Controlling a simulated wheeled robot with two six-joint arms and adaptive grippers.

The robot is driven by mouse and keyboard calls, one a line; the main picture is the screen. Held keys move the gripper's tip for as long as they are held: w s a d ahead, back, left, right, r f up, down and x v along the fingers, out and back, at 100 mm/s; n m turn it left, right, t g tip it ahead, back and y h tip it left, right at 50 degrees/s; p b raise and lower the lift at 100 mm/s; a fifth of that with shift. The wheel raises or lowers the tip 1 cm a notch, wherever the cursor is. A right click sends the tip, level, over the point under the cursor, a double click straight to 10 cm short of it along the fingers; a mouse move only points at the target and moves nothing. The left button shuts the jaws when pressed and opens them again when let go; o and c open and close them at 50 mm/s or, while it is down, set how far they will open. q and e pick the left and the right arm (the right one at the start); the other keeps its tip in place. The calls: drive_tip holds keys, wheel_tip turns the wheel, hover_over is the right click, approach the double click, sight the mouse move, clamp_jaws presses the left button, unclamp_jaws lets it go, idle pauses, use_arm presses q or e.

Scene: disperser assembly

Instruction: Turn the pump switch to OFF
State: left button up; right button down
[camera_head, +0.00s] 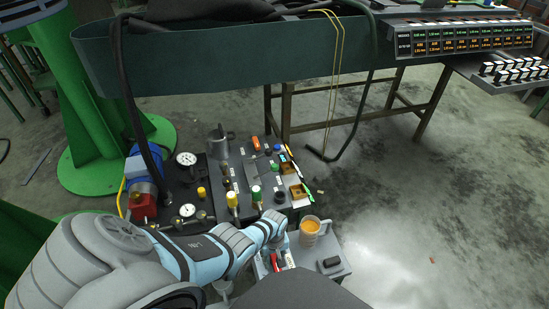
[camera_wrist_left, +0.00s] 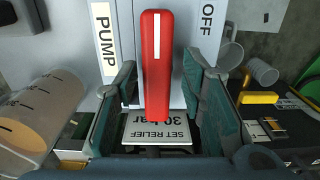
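The red pump switch handle (camera_wrist_left: 157,70) stands in the middle of the left wrist view, with a white stripe near its far end. A PUMP label (camera_wrist_left: 105,42) is to its left and an OFF label (camera_wrist_left: 207,28) to its right. My left gripper (camera_wrist_left: 160,78) is open around the handle, one finger on each side, with gaps showing. In the head view the red switch (camera_head: 275,262) is on a small grey panel (camera_head: 343,271), with my left gripper (camera_head: 279,246) over it, partly hiding it. My right gripper is not in view.
A black block (camera_head: 330,262) is on the panel's right. Behind is a board with gauges, valves and knobs (camera_head: 235,175). Open floor lies to the right.

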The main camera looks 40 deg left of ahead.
sight(274, 258)
use_arm(q)
drive_tip(key=shift+w+r, duration=0.1)
drive_tip(key=shift+w, duration=0.05)
wheel_tip(274, 258, up, 12)
idle(0.6)
idle(0.3)
